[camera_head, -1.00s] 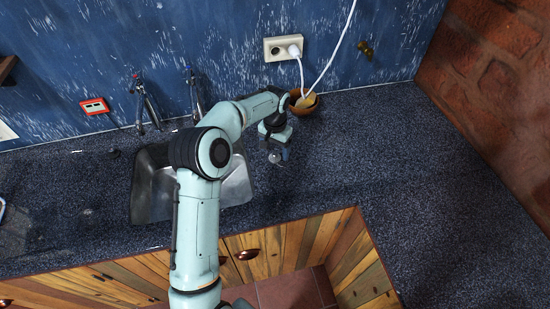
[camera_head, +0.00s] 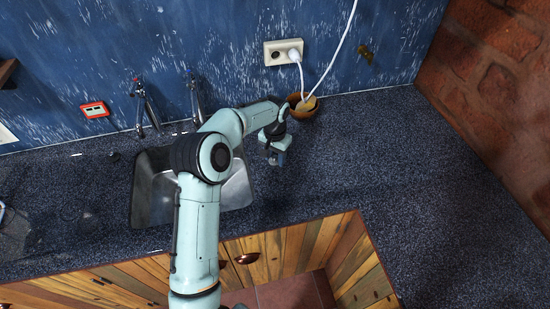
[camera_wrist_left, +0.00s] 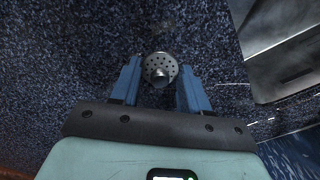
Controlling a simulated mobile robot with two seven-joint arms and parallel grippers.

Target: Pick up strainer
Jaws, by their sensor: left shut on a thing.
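The strainer (camera_wrist_left: 160,68) is a small round metal piece with holes in its face. In the left wrist view it sits between the two blue fingers of my left gripper (camera_wrist_left: 158,80), which are shut on it. In the head view my left gripper (camera_head: 276,156) is over the speckled counter, just right of the sink, and the strainer is too small and covered to make out there. I cannot tell whether the strainer still touches the counter. My right gripper is in neither view.
The metal sink (camera_head: 236,190) is left of the gripper, with taps (camera_head: 147,105) behind it. A brown bowl (camera_head: 304,112) stands near the wall, with a white cord (camera_head: 335,50) running down to it from above. The counter (camera_head: 400,190) to the right is clear.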

